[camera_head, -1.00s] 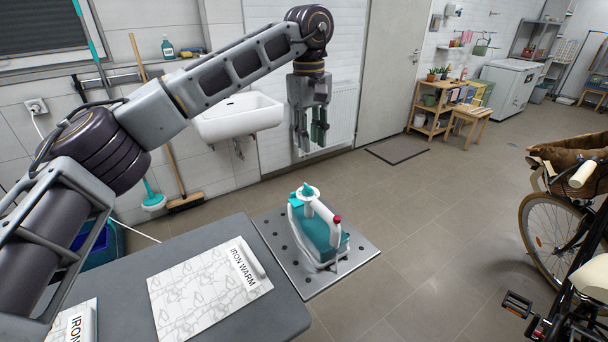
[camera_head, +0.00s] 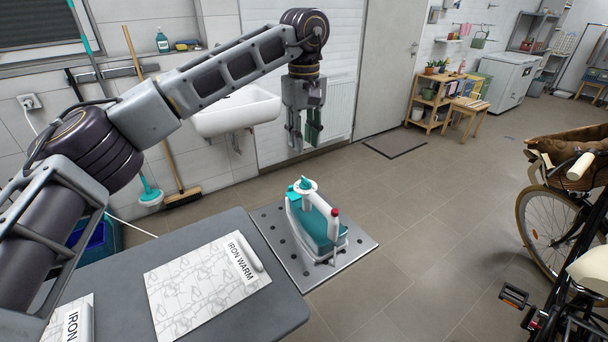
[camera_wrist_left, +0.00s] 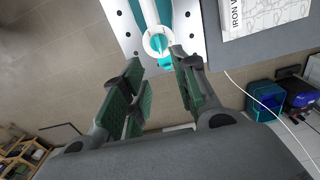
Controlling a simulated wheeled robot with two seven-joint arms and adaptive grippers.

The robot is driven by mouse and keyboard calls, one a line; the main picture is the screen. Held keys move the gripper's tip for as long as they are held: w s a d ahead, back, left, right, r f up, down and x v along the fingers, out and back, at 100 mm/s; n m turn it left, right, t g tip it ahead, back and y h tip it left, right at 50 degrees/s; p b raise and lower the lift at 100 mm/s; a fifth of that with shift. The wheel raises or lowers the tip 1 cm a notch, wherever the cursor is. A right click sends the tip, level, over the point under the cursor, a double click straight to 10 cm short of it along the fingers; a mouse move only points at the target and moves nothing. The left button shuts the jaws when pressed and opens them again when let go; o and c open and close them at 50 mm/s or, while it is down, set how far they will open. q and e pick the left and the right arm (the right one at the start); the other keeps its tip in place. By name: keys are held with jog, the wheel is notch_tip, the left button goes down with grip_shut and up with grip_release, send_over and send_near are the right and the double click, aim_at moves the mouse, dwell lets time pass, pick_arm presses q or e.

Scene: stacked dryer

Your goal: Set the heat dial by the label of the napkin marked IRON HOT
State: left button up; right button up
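The teal and white iron (camera_head: 322,226) stands on a perforated metal plate (camera_head: 358,247) at the ironing board's end. Its heat dial, a white disc with a teal pointer (camera_head: 303,184), is on top and also shows in the left wrist view (camera_wrist_left: 158,44). One napkin (camera_head: 200,290) reads IRON WARM. A second napkin (camera_head: 66,325) shows only IRON; the rest of its label is cut off. My left gripper (camera_head: 303,146) is open and empty, beyond and above the iron. In the wrist view its fingers (camera_wrist_left: 160,82) are apart, with the dial ahead between them. My right gripper is out of view.
The grey ironing board (camera_head: 110,280) fills the lower left. A sink (camera_head: 236,112) and a broom (camera_head: 183,196) are at the wall behind. A bicycle (camera_head: 555,225) stands at the right. The tiled floor right of the iron is clear.

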aim_at(304, 177)
pick_arm(q)
notch_tip(304, 177, down, 9)
jog(key=shift+b, duration=0.4)
jog(key=shift+f, duration=0.9)
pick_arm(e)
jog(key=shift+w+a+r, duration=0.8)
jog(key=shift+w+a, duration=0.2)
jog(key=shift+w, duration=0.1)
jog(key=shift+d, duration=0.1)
pick_arm(q)
grip_shut()
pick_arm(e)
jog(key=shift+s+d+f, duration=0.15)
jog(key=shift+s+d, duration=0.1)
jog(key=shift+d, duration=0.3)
